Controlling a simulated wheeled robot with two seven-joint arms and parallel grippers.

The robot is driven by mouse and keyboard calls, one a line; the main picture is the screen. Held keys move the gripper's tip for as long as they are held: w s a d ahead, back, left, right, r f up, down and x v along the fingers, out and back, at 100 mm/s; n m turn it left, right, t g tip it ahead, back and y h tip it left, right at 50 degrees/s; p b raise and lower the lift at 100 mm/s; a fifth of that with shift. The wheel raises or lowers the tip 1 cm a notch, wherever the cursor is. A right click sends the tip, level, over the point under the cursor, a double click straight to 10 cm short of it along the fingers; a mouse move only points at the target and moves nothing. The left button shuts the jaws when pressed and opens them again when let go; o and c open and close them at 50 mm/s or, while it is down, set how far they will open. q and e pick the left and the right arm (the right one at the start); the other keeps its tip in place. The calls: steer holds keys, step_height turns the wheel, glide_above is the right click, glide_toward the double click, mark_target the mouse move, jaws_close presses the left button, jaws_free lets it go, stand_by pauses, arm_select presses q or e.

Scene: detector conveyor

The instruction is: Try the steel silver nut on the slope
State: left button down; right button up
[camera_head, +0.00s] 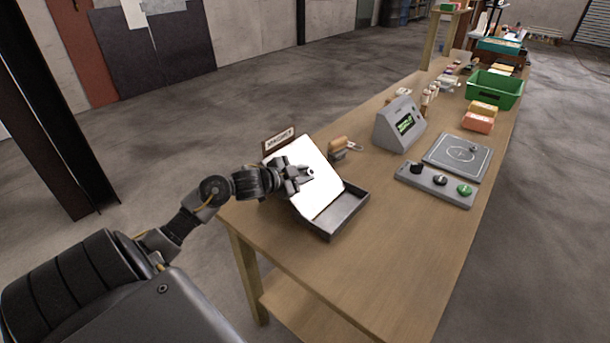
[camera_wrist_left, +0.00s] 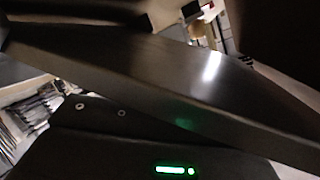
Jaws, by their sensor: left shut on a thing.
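The slope (camera_head: 318,182) is a bright white tilted board with a grey tray (camera_head: 345,208) at its foot, near the table's left end in the head view. My left gripper (camera_head: 306,173) is over the upper part of the white board. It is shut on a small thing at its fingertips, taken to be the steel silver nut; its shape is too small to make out. I cannot tell whether it touches the board. The left wrist view is filled by dark parts with a green light, and the nut cannot be made out there. My right gripper is not in view.
A small sign (camera_head: 278,140) stands behind the slope. A tan-handled thing (camera_head: 338,145) lies beside it. Farther right are a grey display box (camera_head: 399,124), a square plate (camera_head: 457,156), a button panel (camera_head: 436,184) and a green bin (camera_head: 494,89). The near tabletop is clear.

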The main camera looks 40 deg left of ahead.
arm_select(q)
steer(key=c, duration=1.1)
jaws_free()
steer(key=v, duration=1)
steer(key=shift+s+r+b, duration=0.15)
steer(key=shift+s+b, duration=0.2)
steer(key=shift+s, duration=0.05)
